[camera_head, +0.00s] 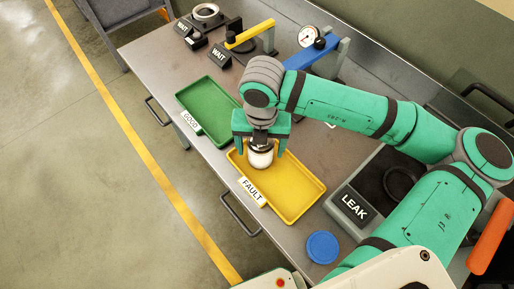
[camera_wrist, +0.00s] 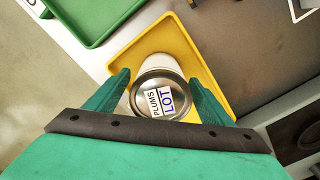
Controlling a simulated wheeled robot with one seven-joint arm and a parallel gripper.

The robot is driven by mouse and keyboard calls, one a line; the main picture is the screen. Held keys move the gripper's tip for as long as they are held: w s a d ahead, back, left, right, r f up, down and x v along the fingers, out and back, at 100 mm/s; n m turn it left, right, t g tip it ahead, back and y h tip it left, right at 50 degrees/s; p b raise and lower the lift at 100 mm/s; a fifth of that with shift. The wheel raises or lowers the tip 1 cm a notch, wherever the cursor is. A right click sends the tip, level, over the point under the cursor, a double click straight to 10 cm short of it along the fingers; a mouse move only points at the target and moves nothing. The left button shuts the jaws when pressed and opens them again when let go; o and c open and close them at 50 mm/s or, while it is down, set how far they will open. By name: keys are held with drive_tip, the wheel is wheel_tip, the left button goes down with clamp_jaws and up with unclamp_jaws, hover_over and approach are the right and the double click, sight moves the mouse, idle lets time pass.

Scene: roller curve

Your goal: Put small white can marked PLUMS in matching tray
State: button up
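The small white can (camera_head: 261,158) has a silver lid with a label reading PLUMS and LOT, clear in the wrist view (camera_wrist: 160,99). It appears to stand upright in the upper left part of the yellow tray (camera_head: 296,208), whose sign reads FAULT; the tray also shows in the wrist view (camera_wrist: 207,62). My gripper (camera_head: 260,150) is right above the can, pointing down, with one finger on each side. In the wrist view the fingers (camera_wrist: 160,75) are apart, with a narrow gap on both sides of the can. The can's base is partly hidden.
A green tray (camera_head: 208,110) with a GOOD sign lies to the upper left, empty. A grey LEAK unit (camera_head: 352,205) is right of the yellow tray. A blue disc (camera_head: 322,247) lies in front. Yellow (camera_head: 250,35) and blue (camera_head: 312,52) fixtures and a dial gauge (camera_head: 309,36) stand behind.

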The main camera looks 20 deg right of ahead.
drive_tip(key=shift+r, duration=0.1)
wheel_tip(320, 180, up, 12)
drive_tip(key=shift+r, duration=0.1)
idle(0.4)
idle(0.5)
